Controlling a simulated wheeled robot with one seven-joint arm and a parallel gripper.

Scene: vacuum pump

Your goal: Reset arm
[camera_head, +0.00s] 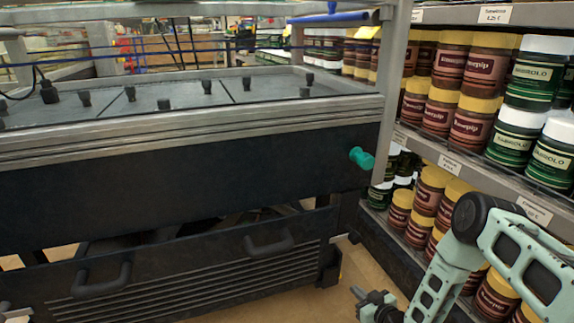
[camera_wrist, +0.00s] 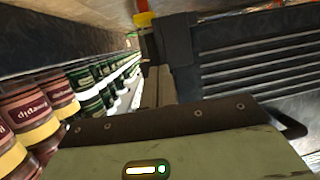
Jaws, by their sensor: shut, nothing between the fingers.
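My pale green arm (camera_head: 440,283) reaches in from the lower right of the head view. My dark gripper (camera_head: 370,303) is at its end, low near the bottom edge. It is shut and holds nothing. It hangs in front of the lower shelf, to the right of the dark machine (camera_head: 190,178), apart from it. The wrist view shows no clear fingertips.
A teal knob (camera_head: 361,158) sticks out at the machine's right end. Shelves of jars (camera_head: 474,130) stand close on the right. Handles (camera_head: 269,246) project from the lower drawer. Some bare floor (camera_head: 362,268) shows between machine and shelf.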

